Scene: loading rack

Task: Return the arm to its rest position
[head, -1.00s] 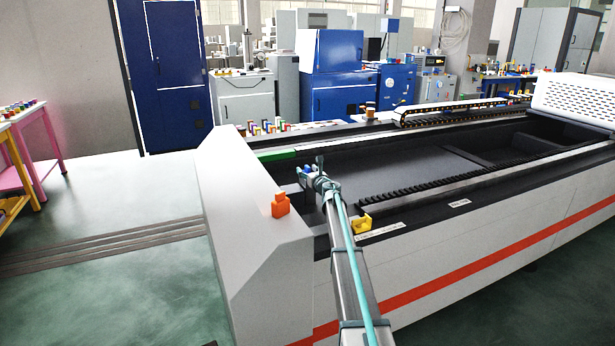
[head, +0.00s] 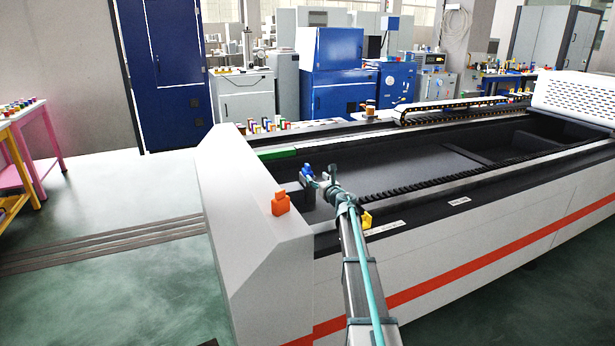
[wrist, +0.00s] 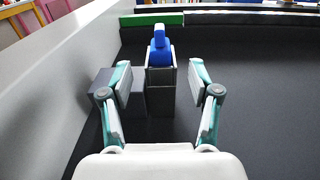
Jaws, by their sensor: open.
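My arm reaches over the near edge of the large grey-and-white machine. My gripper (wrist: 160,85) is open and empty, with its two teal-and-grey fingers spread apart in the wrist view. In the head view my gripper (head: 322,178) is small and partly hidden by its own wrist. A blue object (wrist: 160,50) sits upright on a grey block-like holder (wrist: 160,98), ahead of and between the fingertips, apart from them. The blue object also shows in the head view (head: 307,170), just left of my gripper.
An orange object (head: 281,202) stands on the machine's white end cover (head: 245,200). A yellow block (head: 366,219) sits on the near rail beside my arm. A green strip (head: 277,154) lies along the far left edge. The dark machine bed (head: 400,160) is largely clear.

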